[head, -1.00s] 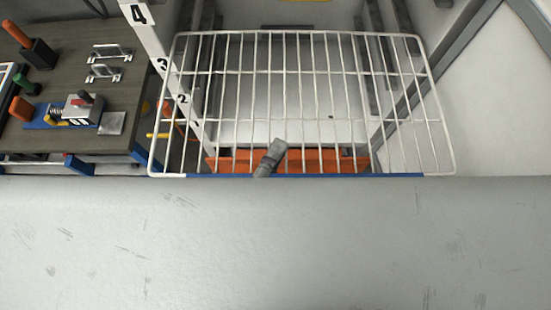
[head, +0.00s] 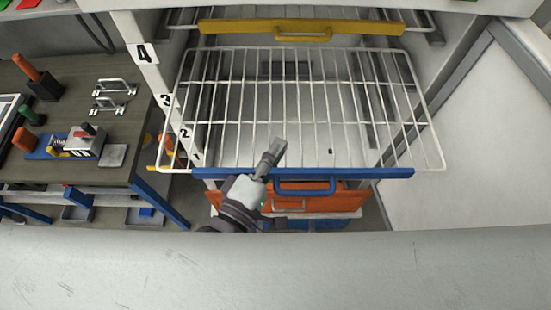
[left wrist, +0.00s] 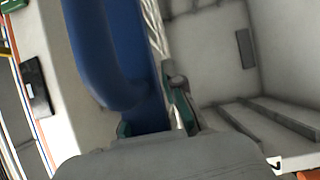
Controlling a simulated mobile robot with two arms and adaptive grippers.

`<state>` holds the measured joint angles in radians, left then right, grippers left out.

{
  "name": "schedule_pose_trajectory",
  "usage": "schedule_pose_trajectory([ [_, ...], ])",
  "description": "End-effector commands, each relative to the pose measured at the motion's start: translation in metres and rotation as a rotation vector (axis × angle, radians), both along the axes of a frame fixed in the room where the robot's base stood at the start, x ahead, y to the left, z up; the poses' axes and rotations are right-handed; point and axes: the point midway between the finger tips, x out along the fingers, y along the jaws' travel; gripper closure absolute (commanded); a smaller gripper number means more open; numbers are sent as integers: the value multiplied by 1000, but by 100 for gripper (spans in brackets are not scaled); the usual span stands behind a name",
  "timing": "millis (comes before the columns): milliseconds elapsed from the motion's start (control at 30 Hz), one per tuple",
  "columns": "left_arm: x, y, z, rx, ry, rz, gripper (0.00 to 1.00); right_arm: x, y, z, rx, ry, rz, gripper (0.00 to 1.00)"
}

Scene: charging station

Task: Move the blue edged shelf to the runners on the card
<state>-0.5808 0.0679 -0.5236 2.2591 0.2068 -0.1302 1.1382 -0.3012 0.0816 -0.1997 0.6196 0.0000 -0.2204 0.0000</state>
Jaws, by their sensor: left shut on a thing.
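The blue edged shelf (head: 390,172), a white wire rack with a blue front strip and blue handle (head: 305,190), spans the front of the open cabinet. My left gripper (head: 268,160) is shut on its front strip, left of the handle. In the left wrist view the blue strip (left wrist: 148,60) sits between the green-tipped fingers (left wrist: 150,118). Grey runners (head: 362,100) line the cabinet's inner walls. The left post carries number labels 4 (head: 147,53), 3, 2 and 1. I cannot tell whether the shelf rests on runners. I cannot make out the card. My right gripper is not in view.
A yellow edged shelf (head: 250,27) is above and an orange edged one (head: 350,198) below. A dark workbench (head: 70,90) with tools and metal handles stands close on the left. A pale panel (head: 480,130) is on the right.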

Motion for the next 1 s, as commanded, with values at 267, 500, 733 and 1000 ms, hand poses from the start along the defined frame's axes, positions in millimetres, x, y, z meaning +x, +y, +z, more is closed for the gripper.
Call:
schedule_pose_trajectory([
  [267, 23, 1, 3, -3, -7, 3, 100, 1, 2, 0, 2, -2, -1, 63],
  [500, 41, 0, 3, -2, -8, 2, 100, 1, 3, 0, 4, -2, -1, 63],
  [733, 59, 0, 3, -2, -8, 2, 100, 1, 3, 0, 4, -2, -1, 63],
  [1000, 80, 1, 4, -4, -8, 3, 100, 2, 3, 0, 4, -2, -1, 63],
])
